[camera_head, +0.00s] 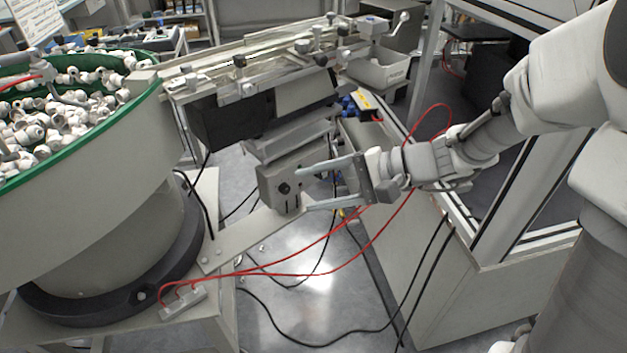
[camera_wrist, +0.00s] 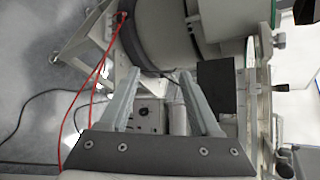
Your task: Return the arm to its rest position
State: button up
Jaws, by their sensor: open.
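My gripper (camera_head: 306,188) reaches in from the right in the head view, at the end of my white arm. Its two long grey fingers are spread apart with nothing between them. In the head view the fingertips appear close to a grey box (camera_head: 284,187) with a dark knob, below the feeder track; whether they touch it I cannot tell. In the wrist view the open fingers (camera_wrist: 157,76) point away from the camera, and the grey box (camera_wrist: 147,114) shows between them, beyond the jaws.
A green-rimmed bowl (camera_head: 150,88) of white caps stands at left. The feeder track (camera_head: 250,62) crosses the back. A grey bin (camera_head: 379,72) sits behind my gripper. A framed cabinet (camera_head: 425,270) stands at right. Red hoses (camera_head: 300,273) hang below my gripper.

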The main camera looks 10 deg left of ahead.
dwell(0.4)
jog(key=s+d+r+n+t+h, duration=0.2)
jog(key=s+d+r+n+h, duration=0.1)
jog(key=s+d+h, duration=0.5)
jog(key=s+d+r+n+t+h, duration=0.3)
jog(key=s+d+r+h, duration=0.15)
jog(key=d, duration=0.55)
notch_tip(320, 180, up, 13)
jog(key=p, duration=1.3)
jog(key=shift+s+g+p, duration=0.3)
jog(key=shift+s+p, duration=0.1)
jog(key=shift+f, duration=0.15)
